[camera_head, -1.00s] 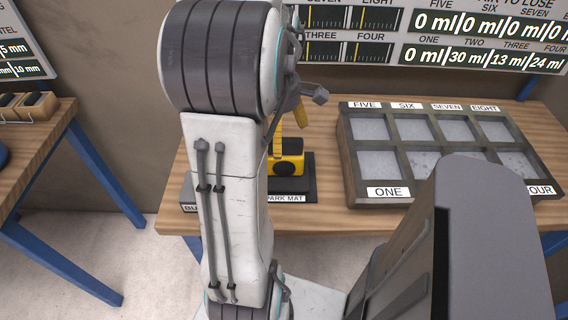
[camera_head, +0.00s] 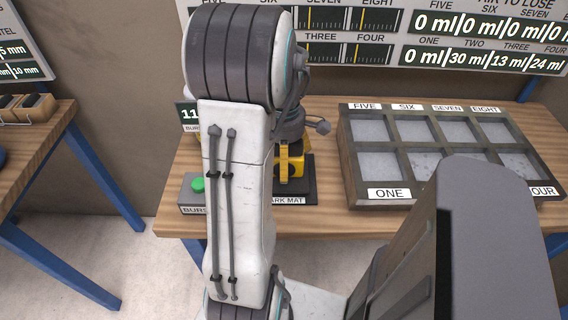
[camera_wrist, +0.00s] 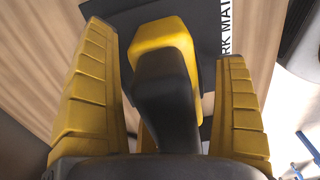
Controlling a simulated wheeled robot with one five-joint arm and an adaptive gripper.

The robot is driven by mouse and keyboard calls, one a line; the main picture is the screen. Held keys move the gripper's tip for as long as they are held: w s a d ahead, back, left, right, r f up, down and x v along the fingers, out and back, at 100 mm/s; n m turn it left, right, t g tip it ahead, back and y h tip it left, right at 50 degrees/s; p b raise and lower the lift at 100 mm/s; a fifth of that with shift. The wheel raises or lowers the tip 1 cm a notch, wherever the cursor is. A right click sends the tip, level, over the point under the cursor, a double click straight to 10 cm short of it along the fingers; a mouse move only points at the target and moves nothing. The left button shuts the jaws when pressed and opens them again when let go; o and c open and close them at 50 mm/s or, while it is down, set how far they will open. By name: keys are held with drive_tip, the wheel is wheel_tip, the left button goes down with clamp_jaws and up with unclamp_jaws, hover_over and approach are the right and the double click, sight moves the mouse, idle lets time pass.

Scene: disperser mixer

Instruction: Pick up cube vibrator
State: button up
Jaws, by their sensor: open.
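The cube vibrator, a yellow and black block, sits on the dark park mat on the wooden table. In the head view its yellow body (camera_head: 291,166) is partly hidden by my arm. In the wrist view its yellow end (camera_wrist: 165,38) and black part stand between the yellow fingers of my gripper (camera_wrist: 172,100). The fingers are open, one on each side of it, with gaps showing near the tips. The park mat (camera_head: 308,190) shows around its base; its label is partly covered by my arm.
A grey box with a green button (camera_head: 198,184) stands left of the mat, beside my arm. A grey mold tray (camera_head: 347,160) with several labelled compartments is to the right. Display boards (camera_head: 487,40) hang behind. Another table (camera_head: 45,135) is at the left.

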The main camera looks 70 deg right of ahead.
drive_tip(key=shift+d, duration=0.1)
drive_tip(key=c, duration=1.4)
